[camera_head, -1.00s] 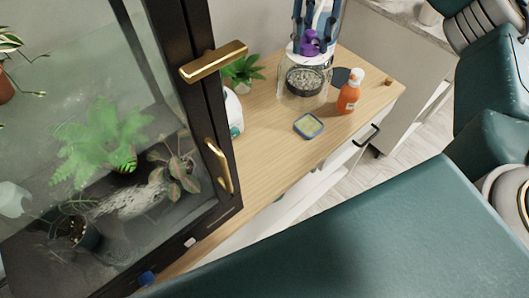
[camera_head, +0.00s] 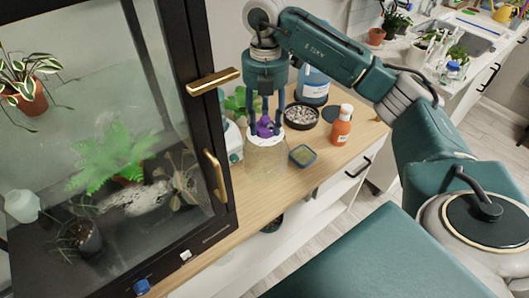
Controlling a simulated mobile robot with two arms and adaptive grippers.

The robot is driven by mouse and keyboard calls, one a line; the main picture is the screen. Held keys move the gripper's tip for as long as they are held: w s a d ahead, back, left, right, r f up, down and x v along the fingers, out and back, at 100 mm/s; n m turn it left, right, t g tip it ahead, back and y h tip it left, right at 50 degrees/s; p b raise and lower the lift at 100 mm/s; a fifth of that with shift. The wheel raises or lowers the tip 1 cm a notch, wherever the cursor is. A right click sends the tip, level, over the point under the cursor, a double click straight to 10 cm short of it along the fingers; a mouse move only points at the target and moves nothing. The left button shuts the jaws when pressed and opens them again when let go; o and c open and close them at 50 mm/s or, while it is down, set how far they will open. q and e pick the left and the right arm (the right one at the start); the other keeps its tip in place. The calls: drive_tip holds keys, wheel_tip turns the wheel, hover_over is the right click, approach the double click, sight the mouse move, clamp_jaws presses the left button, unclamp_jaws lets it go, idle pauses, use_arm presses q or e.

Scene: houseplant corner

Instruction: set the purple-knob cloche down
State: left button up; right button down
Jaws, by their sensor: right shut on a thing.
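The purple-knob cloche (camera_head: 265,160) is a clear, faintly seen glass cover with a white top and a purple knob. It is upright at the wooden cabinet top (camera_head: 262,207), left of the pebble dish. I cannot tell whether its rim touches the wood. My right gripper (camera_head: 266,131) points down from above and is shut on the purple knob. Its dark fingers stand on both sides of the knob. My left gripper is not in view.
A blue-labelled bottle (camera_head: 314,86) is behind. The glass plant cabinet (camera_head: 213,150) and a white bottle (camera_head: 234,141) are close on the left.

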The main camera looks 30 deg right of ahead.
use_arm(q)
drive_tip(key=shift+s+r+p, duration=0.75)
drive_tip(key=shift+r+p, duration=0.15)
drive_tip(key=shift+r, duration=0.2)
use_arm(e)
wheel_tip(320, 180, down, 10)
drive_tip(key=shift+f, duration=0.2)
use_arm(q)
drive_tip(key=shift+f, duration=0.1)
use_arm(e)
drive_tip(key=shift+s+f, duration=0.1)
drive_tip(key=c, duration=1)
unclamp_jaws()
drive_tip(key=shift+f, duration=0.1)
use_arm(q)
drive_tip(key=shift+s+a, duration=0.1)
